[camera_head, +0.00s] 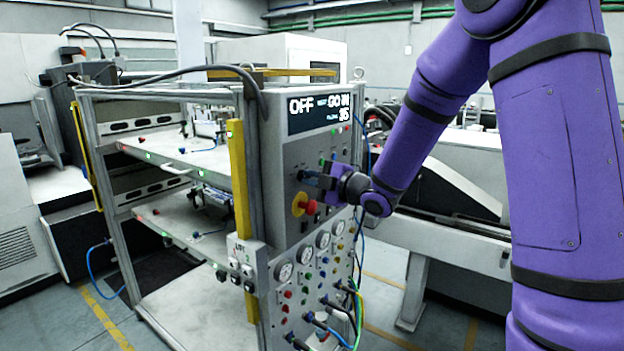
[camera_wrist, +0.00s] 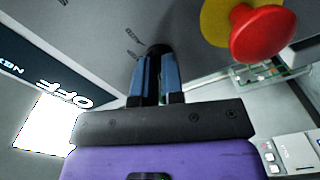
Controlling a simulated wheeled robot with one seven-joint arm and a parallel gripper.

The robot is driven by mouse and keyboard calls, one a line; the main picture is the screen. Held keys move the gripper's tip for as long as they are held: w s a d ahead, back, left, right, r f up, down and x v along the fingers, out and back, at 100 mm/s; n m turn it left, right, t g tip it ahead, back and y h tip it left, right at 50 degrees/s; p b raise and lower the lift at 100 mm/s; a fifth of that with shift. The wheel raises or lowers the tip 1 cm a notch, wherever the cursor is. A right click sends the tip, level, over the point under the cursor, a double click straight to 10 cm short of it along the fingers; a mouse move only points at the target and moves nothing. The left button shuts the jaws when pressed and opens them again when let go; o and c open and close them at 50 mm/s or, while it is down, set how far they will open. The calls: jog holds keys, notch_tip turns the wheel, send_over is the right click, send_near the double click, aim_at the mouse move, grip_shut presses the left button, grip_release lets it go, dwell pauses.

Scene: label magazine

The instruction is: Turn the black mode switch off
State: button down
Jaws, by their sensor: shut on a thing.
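The black mode switch (camera_wrist: 158,48) is on the grey control panel (camera_head: 284,215). In the wrist view its dark knob shows between the tips of my blue fingers, mostly hidden by them. My gripper (camera_head: 310,178) reaches the panel from the right, and its fingertips are closed around the switch; it also shows in the wrist view (camera_wrist: 157,66).
A red emergency knob on a yellow base (camera_head: 300,204) sits just below my gripper. Gauges (camera_head: 307,255), hoses and cables fill the lower panel. A yellow post (camera_head: 239,180) stands at the panel's left.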

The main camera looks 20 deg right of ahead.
jog(key=shift+f, duration=0.1)
jog(key=c, duration=1.2)
grip_release()
jog(key=shift+c, duration=0.2)
jog(key=shift+s+d, duration=0.1)
jog(key=v, duration=1)
jog(key=shift+s+d, duration=0.15)
jog(key=shift+s, duration=0.1)
